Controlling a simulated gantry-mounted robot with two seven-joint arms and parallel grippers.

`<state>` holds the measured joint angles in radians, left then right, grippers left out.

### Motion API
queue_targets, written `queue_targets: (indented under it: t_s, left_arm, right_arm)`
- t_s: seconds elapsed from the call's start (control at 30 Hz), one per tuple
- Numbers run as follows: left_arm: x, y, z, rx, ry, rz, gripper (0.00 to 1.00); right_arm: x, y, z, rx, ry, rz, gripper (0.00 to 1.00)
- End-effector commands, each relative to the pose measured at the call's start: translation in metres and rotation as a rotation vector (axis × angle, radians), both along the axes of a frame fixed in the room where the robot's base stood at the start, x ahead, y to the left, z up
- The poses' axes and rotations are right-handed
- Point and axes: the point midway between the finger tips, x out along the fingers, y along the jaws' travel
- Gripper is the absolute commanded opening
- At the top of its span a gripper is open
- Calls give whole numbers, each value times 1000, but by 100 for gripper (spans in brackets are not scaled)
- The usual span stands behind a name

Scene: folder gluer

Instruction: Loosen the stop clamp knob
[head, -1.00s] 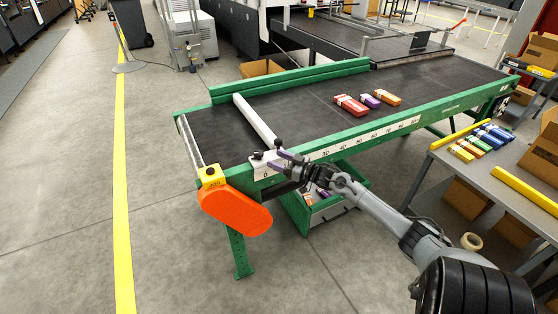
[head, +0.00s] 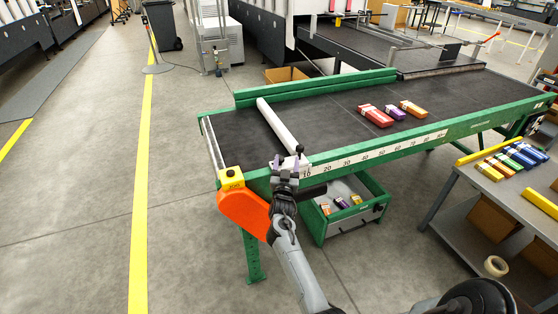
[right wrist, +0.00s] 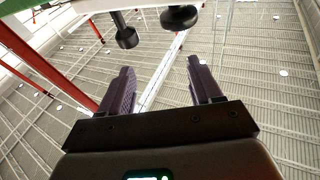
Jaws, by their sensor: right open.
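The white stop bar (head: 278,124) lies across the dark belt of the green conveyor, its clamp end at the near rail by the scale. One black knob (head: 300,149) shows at that end. The right wrist view shows two black knobs, a narrow cylindrical one (right wrist: 126,37) and a wider round one (right wrist: 180,17). I cannot tell which is the clamp knob. My right gripper (head: 286,162) is open and upright in front of the clamp, hiding part of it. Its purple fingers (right wrist: 160,80) are empty, and both knobs appear beyond their tips. My left gripper is out of view.
The green rail (head: 400,146) carries a number scale. An orange guard (head: 243,212) hangs at the conveyor's left end, below a yellow box (head: 231,178). A green drawer bin (head: 350,222) sits under the conveyor. Several cartons lie on the belt and on the grey right-hand table (head: 470,185).

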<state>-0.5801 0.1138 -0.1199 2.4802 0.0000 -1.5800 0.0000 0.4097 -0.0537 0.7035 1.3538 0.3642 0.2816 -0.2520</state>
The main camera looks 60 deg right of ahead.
Motion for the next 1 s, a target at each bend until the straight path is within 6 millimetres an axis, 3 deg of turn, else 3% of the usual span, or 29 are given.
queue_targets:
  t_s: [0.03, 0.2, 0.37, 0.53, 1.0]
  left_arm:
    - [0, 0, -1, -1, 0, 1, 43]
    - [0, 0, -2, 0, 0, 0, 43]
    - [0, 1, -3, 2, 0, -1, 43]
    - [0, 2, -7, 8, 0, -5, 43]
    - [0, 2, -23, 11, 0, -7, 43]
  right_arm:
    - [6, 16, -8, 49, 18, -33, 64]
    - [14, 49, -24, 147, 102, -105, 64]
    - [18, 59, -30, 183, 142, -124, 64]
    - [25, 44, -31, 185, 147, -126, 64]
    - [49, -22, -31, 184, 147, -124, 64]
